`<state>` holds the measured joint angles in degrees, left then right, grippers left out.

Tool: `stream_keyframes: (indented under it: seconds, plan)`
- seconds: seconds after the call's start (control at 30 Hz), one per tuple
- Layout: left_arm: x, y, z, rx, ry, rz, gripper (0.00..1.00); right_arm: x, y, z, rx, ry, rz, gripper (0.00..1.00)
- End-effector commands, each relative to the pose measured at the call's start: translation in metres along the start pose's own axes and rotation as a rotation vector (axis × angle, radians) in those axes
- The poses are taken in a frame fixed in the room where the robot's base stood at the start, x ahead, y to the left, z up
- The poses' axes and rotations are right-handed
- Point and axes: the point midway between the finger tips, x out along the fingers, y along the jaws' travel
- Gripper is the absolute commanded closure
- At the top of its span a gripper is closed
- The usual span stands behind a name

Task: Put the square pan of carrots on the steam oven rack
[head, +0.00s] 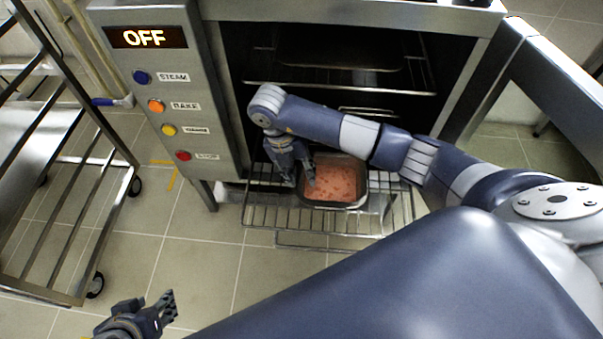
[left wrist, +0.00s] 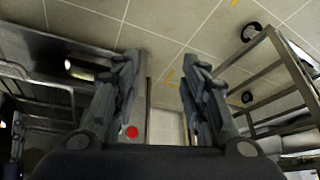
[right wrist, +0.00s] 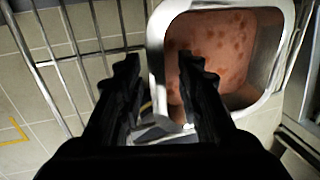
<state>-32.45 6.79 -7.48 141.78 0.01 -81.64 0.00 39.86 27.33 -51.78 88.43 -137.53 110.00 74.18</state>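The square metal pan (head: 347,201) with orange-pink carrot pieces (head: 337,184) sits on the wire steam oven rack (head: 275,219), which sticks out of the oven's front. My right gripper (head: 303,179) is at the pan's left side. In the right wrist view, my right gripper (right wrist: 160,65) is open, with one finger outside the pan (right wrist: 157,38) and the other over its inside. Whether the fingers touch the pan wall is unclear. My left gripper (head: 165,305) is open and empty, low over the floor at left; it also shows in the left wrist view (left wrist: 160,65).
The steam oven (head: 345,75) stands open, with more racks inside. Its control panel (head: 165,90) reads OFF, with several coloured buttons. A wheeled metal rack cart (head: 45,200) stands at left. The tiled floor between cart and oven is clear. My right arm covers part of the oven opening.

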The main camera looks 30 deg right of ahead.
Motion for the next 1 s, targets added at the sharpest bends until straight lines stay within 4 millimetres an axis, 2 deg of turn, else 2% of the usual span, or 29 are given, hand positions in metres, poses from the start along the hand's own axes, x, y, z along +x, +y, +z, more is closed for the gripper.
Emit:
stream_keyframes:
  seconds: [0.17, 0.37, 0.5, 0.63, 1.0]
  plan:
    - [-0.015, -0.004, 0.035, -0.005, -0.16, -0.008, 0.6, -0.04, 0.0, 0.001, -0.002, -0.005, 0.004, 0.66]
    - [-0.033, -0.005, 0.027, -0.005, -0.166, -0.008, 0.6, -0.091, -0.001, 0.002, -0.001, -0.006, 0.001, 0.66]
    - [-0.013, -0.004, 0.032, -0.005, -0.178, -0.006, 0.6, -0.099, 0.0, 0.0, -0.001, -0.001, 0.0, 0.66]
    - [-0.002, -0.004, 0.033, -0.004, -0.18, -0.005, 0.6, -0.105, 0.0, 0.0, -0.001, -0.002, 0.0, 0.66]
    - [0.004, -0.003, 0.035, -0.004, -0.181, -0.005, 0.6, -0.107, 0.0, 0.0, -0.001, 0.0, 0.0, 0.66]
